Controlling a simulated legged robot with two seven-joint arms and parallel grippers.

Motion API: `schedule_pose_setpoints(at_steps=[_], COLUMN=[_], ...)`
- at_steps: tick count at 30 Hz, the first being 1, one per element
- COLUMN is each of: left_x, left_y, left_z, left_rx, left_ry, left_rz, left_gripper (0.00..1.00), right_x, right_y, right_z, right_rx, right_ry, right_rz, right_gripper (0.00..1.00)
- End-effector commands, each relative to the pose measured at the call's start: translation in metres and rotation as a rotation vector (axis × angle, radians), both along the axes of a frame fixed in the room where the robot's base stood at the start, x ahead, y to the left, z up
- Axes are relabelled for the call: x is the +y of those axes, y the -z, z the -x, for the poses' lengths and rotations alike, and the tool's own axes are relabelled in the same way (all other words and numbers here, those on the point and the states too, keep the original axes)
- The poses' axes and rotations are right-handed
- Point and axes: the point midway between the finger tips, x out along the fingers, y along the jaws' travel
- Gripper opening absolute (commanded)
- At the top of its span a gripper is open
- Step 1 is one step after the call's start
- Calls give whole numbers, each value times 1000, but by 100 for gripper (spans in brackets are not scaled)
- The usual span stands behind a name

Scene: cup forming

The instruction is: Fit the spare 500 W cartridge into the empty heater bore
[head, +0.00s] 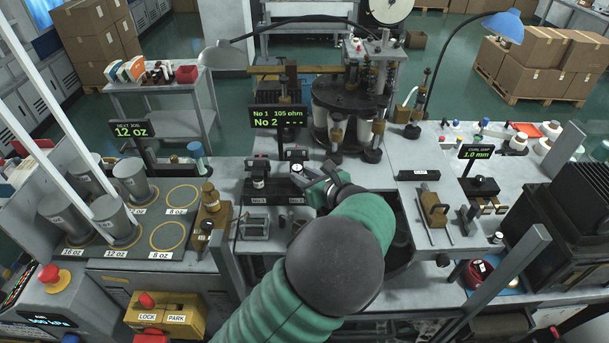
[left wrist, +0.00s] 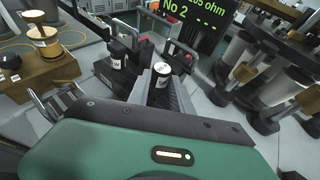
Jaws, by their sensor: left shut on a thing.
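My left gripper (head: 312,180) reaches in over the twin heater station at the middle of the bench. In the left wrist view, its fingers (left wrist: 160,88) are shut on a small white-banded cylinder (left wrist: 161,70), seemingly the spare cartridge. Its wattage print is too small to read. A similar cartridge (head: 259,178) stands upright in the left position; it also shows in the left wrist view (left wrist: 117,60). The held cartridge is beside it, at the right position. The bore there is hidden by fingers and cartridge, so I cannot tell whether the cartridge is inside it. My right gripper is out of view.
A display (head: 278,118) behind the station reads No 1 105 ohm and No 2 dashes. A dark round turntable with posts (head: 350,105) stands behind right.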

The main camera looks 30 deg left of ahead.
Motion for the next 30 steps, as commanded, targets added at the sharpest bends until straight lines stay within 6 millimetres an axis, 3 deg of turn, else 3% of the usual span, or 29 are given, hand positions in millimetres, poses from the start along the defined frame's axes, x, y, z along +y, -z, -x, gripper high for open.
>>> schedule_pose_setpoints(at_steps=[30], left_x=[-3], left_y=[31], left_z=[-1], left_rx=[5], left_ry=[7], left_rz=[0], left_gripper=[0], right_x=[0], right_y=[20], right_z=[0], right_rx=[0], right_ry=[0], right_rz=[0], right_gripper=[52])
